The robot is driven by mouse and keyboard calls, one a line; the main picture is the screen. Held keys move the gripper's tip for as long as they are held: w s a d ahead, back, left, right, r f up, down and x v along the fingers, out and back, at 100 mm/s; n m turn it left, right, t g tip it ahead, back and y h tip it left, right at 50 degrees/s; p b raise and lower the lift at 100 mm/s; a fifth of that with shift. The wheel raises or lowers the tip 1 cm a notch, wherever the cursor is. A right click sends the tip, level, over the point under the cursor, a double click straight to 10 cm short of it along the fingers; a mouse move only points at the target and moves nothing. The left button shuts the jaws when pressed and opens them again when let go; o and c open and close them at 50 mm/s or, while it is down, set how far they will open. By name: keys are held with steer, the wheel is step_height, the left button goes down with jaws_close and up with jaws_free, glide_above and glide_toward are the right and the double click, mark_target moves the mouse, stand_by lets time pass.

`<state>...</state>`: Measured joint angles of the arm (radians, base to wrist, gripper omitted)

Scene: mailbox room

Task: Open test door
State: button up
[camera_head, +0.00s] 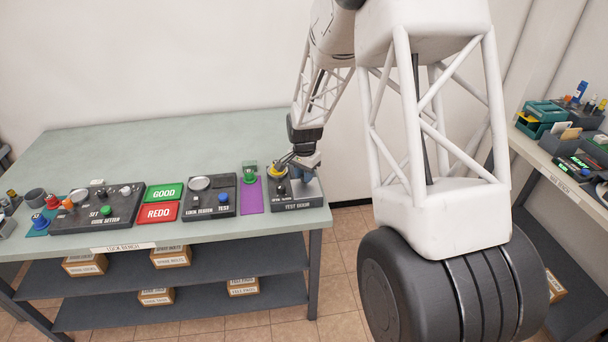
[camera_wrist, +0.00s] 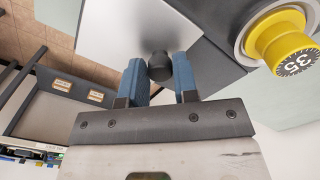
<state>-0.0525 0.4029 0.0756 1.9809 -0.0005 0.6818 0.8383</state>
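The test door is a light grey panel (camera_wrist: 118,30) on the test bench box (camera_head: 292,192) at the right end of the lock bench. A black round knob (camera_wrist: 159,66) stands out from it. My gripper (camera_wrist: 160,75) has its two blue fingers on either side of this knob, close to it. I cannot tell whether they press on it. A yellow dial (camera_wrist: 285,42) marked 35 sits beside the panel. In the head view my gripper (camera_head: 305,166) is over the test bench and hides part of it.
Another bench (camera_head: 560,165) stands at the right. The table's back is clear.

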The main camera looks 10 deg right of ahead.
jaws_close()
steer(key=shift+w, duration=0.1)
steer(key=w, duration=0.7)
steer(key=shift+w, duration=0.4)
steer(key=shift+o, duration=2.4)
jaws_free()
steer(key=shift+r, duration=0.15)
step_height(320, 180, up, 8)
steer(key=shift+f, duration=0.2)
